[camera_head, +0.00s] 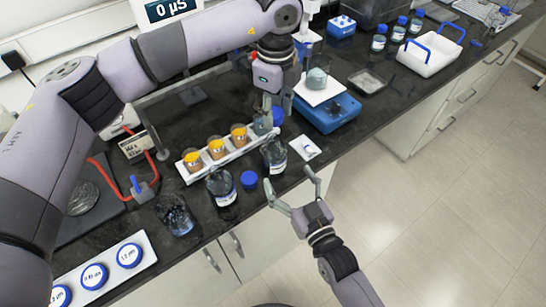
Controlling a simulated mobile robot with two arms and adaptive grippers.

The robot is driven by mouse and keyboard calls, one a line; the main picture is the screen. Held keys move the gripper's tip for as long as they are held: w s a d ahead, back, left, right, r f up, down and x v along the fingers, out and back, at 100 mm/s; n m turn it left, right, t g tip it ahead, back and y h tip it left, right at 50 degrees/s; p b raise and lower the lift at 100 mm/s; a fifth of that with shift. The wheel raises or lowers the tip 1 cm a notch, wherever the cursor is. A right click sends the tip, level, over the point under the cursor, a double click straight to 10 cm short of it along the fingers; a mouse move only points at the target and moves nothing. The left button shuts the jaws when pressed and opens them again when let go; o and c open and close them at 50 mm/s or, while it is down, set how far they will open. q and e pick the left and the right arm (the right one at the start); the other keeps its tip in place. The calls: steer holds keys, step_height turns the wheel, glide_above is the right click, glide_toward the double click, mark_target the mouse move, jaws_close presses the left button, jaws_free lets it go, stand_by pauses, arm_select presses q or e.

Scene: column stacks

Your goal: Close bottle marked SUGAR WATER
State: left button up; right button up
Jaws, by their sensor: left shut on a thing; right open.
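My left gripper (272,108) points down above the rack's right end, shut on what looks like a blue cap (278,116); its fingers partly hide it. A clear bottle (274,157) with a pale label stands just below it, with no cap visible on it. Another labelled bottle (220,188) stands further left, and a loose blue cap (249,180) lies on the bench to its right. The labels are too small to read, so I cannot tell which bottle is SUGAR WATER. My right gripper (289,180) is open and empty at the bench's front edge, right of the nearer bottle.
A white rack (187,178) holds several beakers, some with orange contents. A glass vessel (176,216) stands at the front left. A blue balance (328,115) and a white tray with blue handles (428,61) are at the right. A small white card (304,148) lies near the bottle.

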mark_target(279, 162)
steer(key=x, duration=0.9)
steer(key=shift+f, duration=0.1)
steer(key=c, duration=1.8)
arm_select(q)
steer(key=shift+f, duration=2.5)
steer(key=shift+f, duration=0.9)
steer(key=shift+f, duration=0.55)
